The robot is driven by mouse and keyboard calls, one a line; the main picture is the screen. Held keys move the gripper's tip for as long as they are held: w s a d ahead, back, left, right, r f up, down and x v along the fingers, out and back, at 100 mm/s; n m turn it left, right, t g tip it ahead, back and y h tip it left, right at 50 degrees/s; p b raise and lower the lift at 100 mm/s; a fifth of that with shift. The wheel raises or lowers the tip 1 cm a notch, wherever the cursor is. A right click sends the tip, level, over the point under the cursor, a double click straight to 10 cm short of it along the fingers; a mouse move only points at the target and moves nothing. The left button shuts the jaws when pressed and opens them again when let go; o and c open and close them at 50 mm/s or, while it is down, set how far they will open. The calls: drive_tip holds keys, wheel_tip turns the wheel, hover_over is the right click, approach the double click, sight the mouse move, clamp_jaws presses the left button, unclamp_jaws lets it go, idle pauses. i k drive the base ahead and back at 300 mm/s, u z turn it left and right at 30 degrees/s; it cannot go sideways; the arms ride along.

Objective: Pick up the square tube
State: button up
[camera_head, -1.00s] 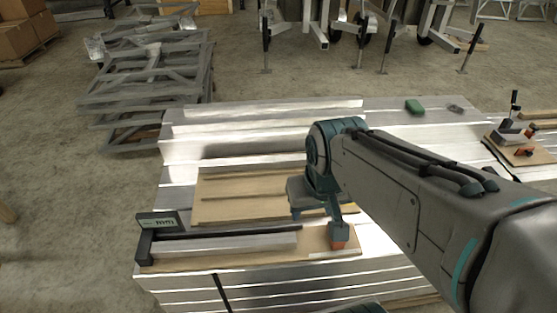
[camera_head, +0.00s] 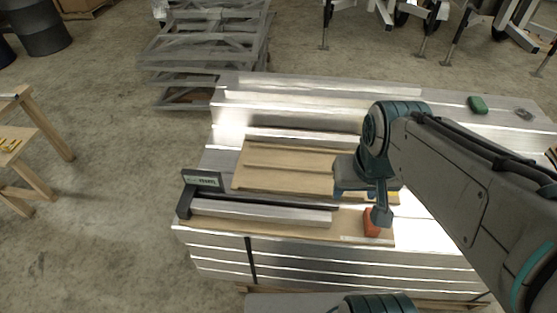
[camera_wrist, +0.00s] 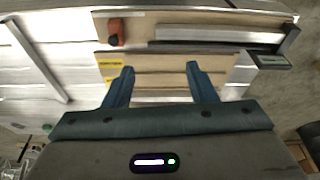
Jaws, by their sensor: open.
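A silver square tube (camera_head: 262,213) lies on a wooden board (camera_head: 345,228) at the front of the stacked aluminium, alongside a dark rail. It also shows near the top of the wrist view (camera_wrist: 220,36), beyond my fingertips. My gripper (camera_wrist: 160,68) is open and empty, its two blue-grey fingers apart above another wooden panel. In the head view my gripper (camera_head: 366,200) is near the right end of the tube, and my wrist partly hides it. I cannot tell its exact height.
A dark stop with a small display (camera_head: 202,179) stands at the tube's left end. An orange block (camera_head: 372,222) sits beyond its right end. A grooved wooden panel (camera_head: 285,166) lies behind. A green object (camera_head: 477,105) is at the back right. Grey frames (camera_head: 205,45) are stacked behind on the floor.

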sight(232, 210)
drive_tip(key=z, duration=2.8)
drive_tip(key=k, duration=1.65)
drive_tip(key=u, duration=1.45)
drive_tip(key=i, duration=0.5)
drive_tip(key=z, duration=0.05)
